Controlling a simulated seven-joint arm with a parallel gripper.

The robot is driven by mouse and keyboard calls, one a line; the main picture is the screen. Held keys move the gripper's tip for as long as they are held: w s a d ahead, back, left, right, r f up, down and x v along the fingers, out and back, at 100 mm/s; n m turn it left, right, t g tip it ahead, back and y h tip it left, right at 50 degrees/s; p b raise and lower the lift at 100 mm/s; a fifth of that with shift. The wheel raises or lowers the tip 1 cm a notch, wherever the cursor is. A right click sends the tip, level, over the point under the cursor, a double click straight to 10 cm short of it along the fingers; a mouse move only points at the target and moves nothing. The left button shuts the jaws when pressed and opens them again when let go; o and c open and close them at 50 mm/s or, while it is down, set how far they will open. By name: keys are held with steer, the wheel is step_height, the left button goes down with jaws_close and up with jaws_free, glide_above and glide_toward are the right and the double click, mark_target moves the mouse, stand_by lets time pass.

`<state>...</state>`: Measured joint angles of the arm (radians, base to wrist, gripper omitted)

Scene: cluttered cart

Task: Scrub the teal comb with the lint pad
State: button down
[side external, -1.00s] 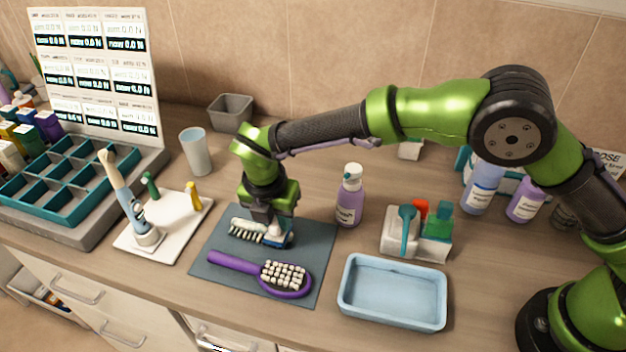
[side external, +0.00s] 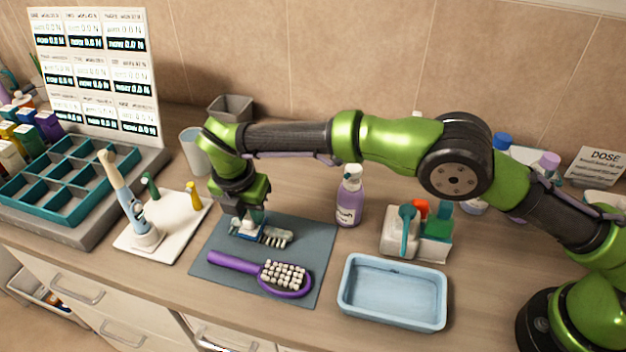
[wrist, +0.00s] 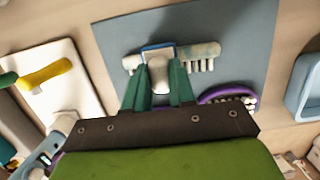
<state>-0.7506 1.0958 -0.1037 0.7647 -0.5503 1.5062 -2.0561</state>
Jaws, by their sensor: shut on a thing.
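The comb (side external: 278,237) lies on the grey-blue mat with its teeth toward the front. It looks mostly pale and whitish, with little teal showing. It also shows in the wrist view (wrist: 203,55), with both ends visible. My gripper (side external: 250,212) is shut on the white knob of the lint pad (side external: 262,238), a small pad with a blue edge. In the wrist view, the green fingers of my gripper (wrist: 158,80) close around the knob, and the pad (wrist: 150,47) lies over the comb's left half, hiding it. Whether it presses on the comb cannot be told.
A purple brush (side external: 275,275) lies in front of the comb on the mat (side external: 315,240). A blue tray (side external: 393,292) and a lilac bottle (side external: 349,200) stand to the right. A white board (side external: 180,222) with upright tools is to the left.

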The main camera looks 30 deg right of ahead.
steer(key=shift+s+d, duration=2.95)
steer(key=shift+w+a, duration=1)
steer(key=shift+w, duration=0.05)
steer(key=shift+w+a, duration=1.85)
steer(key=shift+a, duration=0.1)
steer(key=shift+s+d, duration=2.9)
steer(key=shift+d, duration=0.05)
step_height(320, 180, up, 7)
